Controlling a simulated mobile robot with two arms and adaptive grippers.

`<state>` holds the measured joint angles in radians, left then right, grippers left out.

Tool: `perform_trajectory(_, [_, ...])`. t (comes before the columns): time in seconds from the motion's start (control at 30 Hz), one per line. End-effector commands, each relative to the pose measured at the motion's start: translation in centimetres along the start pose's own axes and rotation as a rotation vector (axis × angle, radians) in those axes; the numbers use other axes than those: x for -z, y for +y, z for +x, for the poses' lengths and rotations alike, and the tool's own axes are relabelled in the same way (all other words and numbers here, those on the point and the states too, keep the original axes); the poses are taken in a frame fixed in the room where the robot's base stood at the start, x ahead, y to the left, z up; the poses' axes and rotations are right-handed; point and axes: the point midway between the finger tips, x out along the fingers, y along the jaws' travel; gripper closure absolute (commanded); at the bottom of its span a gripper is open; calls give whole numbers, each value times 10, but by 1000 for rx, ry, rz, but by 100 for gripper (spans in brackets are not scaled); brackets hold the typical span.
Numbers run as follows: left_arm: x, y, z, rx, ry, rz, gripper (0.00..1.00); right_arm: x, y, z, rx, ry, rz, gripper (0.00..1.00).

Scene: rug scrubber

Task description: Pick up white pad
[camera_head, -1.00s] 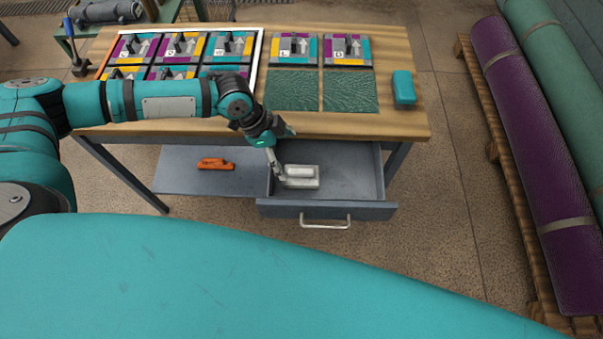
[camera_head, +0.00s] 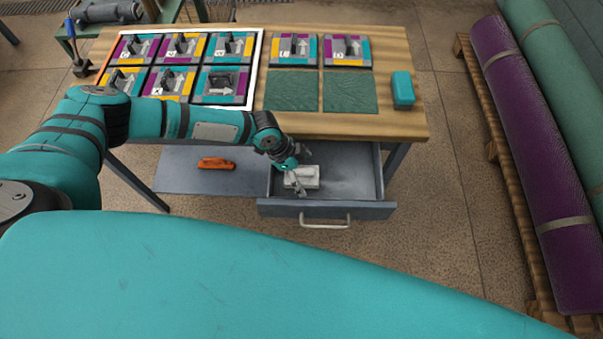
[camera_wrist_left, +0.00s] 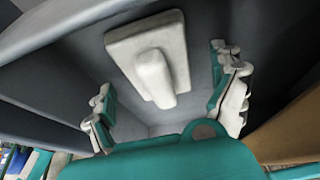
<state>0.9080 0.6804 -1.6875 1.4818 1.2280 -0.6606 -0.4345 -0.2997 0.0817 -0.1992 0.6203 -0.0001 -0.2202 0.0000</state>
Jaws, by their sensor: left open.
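The white pad (camera_head: 309,175) lies in the open grey drawer under the table. It is a flat pale block with a raised grip on top. In the left wrist view the pad (camera_wrist_left: 125,43) shows at the upper middle, its raised grip pointing down toward the gripper. My right gripper is not in view.
The drawer's front (camera_head: 330,210) and side walls surround the pad. An orange tool (camera_head: 217,164) lies on the shelf to the left. The wooden table (camera_head: 400,125) above holds patterned tiles, green squares (camera_head: 350,92) and a teal box (camera_head: 403,90). Rolled rugs (camera_head: 530,150) lie at the right.

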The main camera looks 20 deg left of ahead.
Motion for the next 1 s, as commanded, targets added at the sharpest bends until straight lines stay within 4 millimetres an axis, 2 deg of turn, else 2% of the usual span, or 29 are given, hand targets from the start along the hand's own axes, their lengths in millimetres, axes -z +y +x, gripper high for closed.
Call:
perform_trajectory(0.1, [0,0,0,0,0,0,8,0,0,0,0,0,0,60])
perform_trajectory(0.57, [0,0,-1,0,0,0,69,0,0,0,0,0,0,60])
perform_trajectory(0.83, [2,0,-4,1,2,0,69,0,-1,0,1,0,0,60])
perform_trajectory(1.0, [11,-1,-26,2,4,1,69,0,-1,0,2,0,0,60])
